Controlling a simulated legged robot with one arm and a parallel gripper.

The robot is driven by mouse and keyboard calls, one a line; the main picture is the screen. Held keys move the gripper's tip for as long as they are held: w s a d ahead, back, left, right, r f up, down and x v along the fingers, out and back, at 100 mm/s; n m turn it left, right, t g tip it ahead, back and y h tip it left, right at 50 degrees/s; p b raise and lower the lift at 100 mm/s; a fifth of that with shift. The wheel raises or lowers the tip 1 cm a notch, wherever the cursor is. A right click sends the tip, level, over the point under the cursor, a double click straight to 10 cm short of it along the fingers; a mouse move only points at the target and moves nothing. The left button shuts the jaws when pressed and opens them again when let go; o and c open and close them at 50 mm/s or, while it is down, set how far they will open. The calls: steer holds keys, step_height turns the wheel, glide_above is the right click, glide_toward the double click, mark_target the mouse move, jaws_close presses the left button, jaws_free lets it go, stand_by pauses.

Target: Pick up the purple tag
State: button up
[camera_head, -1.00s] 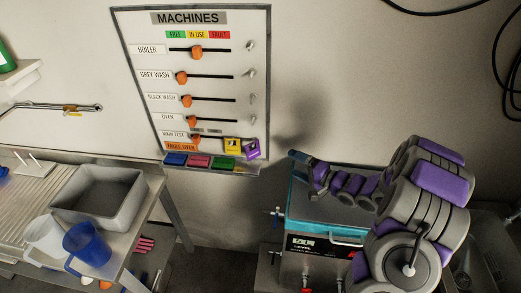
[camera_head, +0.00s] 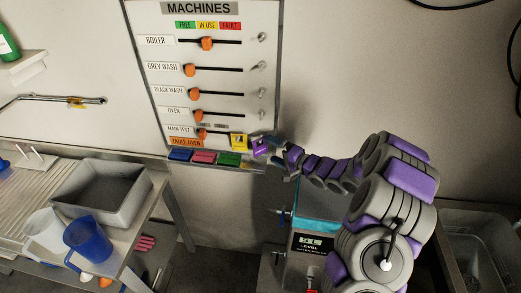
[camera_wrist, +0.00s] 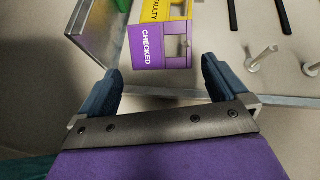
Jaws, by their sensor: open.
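The purple tag (camera_wrist: 152,48), marked CHECKED, hangs on the board just beyond my open jaws in the wrist view. It has a cut-out near its right end. In the head view the purple tag (camera_head: 260,147) shows at the board's lower right corner, partly hidden by my gripper. My gripper (camera_head: 273,147) is right in front of it. In the wrist view my gripper (camera_wrist: 160,88) has its two blue fingers spread on either side below the tag, with nothing between them.
A yellow FAULTY tag (camera_wrist: 168,10) touches or overlaps the purple tag's upper edge; it also shows in the head view (camera_head: 239,141). Metal pegs (camera_wrist: 262,58) stick out to the right. Colored blocks (camera_head: 204,157) line the ledge. A grey basin (camera_head: 100,190) stands left.

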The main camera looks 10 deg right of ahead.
mark_target(264, 146)
steer(key=shift+b+x, duration=0.35)
steer(key=shift+x, duration=0.75)
steer(key=shift+w+a+f, duration=0.1)
steer(key=shift+w+a, duration=0.1)
steer(key=shift+a, duration=0.05)
steer(key=shift+w+d, duration=0.1)
steer(key=shift+w, duration=0.15)
steer(key=c, duration=0.9)
